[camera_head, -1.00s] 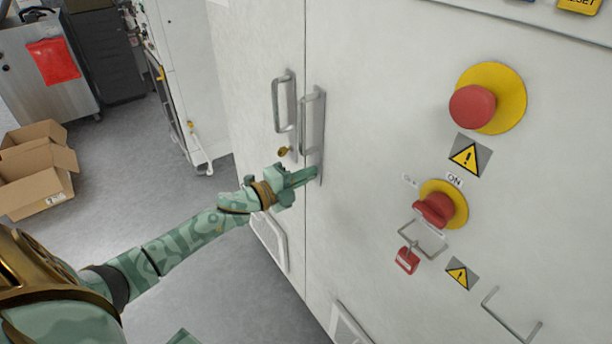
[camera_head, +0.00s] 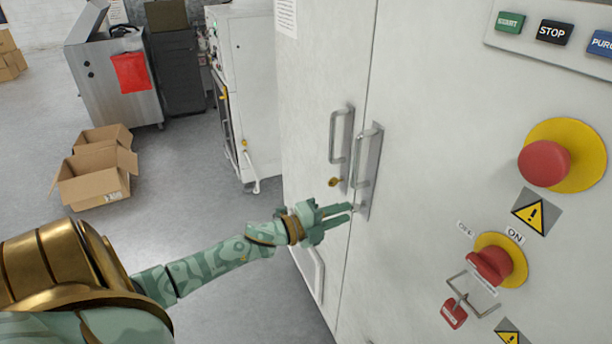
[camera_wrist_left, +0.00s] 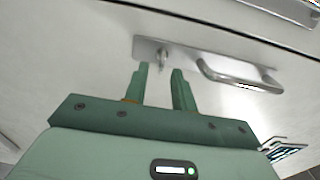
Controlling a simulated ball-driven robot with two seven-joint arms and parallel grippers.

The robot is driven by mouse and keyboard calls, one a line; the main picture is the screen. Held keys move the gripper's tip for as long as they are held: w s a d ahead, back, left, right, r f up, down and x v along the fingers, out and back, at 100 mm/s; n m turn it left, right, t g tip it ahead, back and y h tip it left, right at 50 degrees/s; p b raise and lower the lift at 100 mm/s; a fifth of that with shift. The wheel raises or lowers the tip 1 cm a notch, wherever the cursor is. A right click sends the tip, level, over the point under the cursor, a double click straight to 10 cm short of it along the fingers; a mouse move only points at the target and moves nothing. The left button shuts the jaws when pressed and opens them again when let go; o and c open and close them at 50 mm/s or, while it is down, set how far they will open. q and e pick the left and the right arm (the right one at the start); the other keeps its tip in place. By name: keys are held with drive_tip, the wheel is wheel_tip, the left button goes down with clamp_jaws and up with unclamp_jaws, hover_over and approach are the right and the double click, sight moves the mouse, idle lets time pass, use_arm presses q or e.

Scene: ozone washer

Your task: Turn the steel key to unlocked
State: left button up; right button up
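The steel key (camera_head: 360,207) sits low on the long metal plate of the right-hand door handle (camera_head: 366,155). It also shows in the left wrist view (camera_wrist_left: 162,58) near the left end of the plate (camera_wrist_left: 146,47), standing out toward me. My left gripper (camera_head: 345,213) is just left of the key in the head view. In the left wrist view the left gripper (camera_wrist_left: 160,78) is open and empty, with its two fingers on either side of the key's line and the key just beyond the tips. Contact cannot be seen. My right gripper is not in view.
A brass key (camera_head: 334,182) sits below the left-hand door handle (camera_head: 340,135). To the right are a red emergency button (camera_head: 545,163), a red rotary switch (camera_head: 490,266) and a red padlock (camera_head: 453,314). Cardboard boxes (camera_head: 95,180) lie on the floor; the floor between is clear.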

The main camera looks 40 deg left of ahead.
use_arm(q)
drive_tip(key=v, duration=1.2)
